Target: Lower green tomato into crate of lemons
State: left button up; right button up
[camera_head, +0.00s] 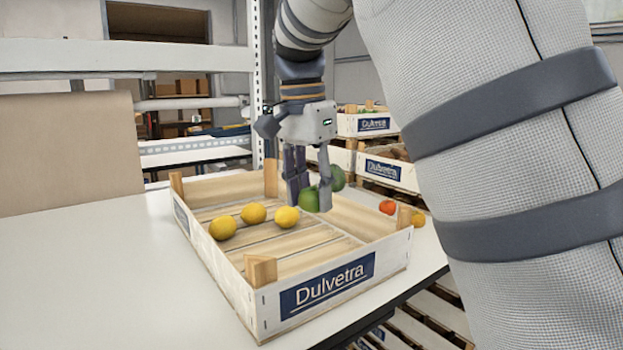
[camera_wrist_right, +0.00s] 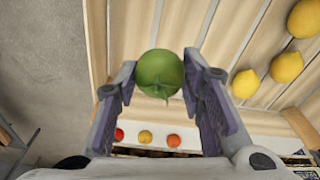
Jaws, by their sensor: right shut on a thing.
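The green tomato (camera_head: 309,199) is held between the fingers of my right gripper (camera_head: 311,193), above the crate's right part. In the right wrist view the tomato (camera_wrist_right: 160,73) sits between both fingertips, its stem end facing the camera. The wooden crate (camera_head: 389,262), labelled Dulvetra, stands on the white table. Three lemons (camera_head: 254,213) lie on its slatted floor, to the left of the gripper; they also show at the right of the wrist view (camera_wrist_right: 287,67). The fingers partly hide the tomato in the head view. My left gripper is not in view.
A second green item (camera_head: 337,178) shows behind the right finger. A red fruit (camera_head: 387,207) and a yellow-orange one (camera_head: 418,219) lie beyond the crate's right wall. Stacked crates (camera_head: 391,173) stand behind. The crate's floor between lemons and right wall is bare.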

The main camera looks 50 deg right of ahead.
aim_at(307, 191)
jog(key=shift+f, duration=3.6)
jog(key=shift+f, duration=0.1)
jog(key=o, duration=1.1)
jog(key=shift+o, duration=0.2)
jog(key=r, duration=0.4)
jog(key=a+r, duration=0.1)
jog(key=r, duration=0.7)
jog(key=shift+a, duration=0.2)
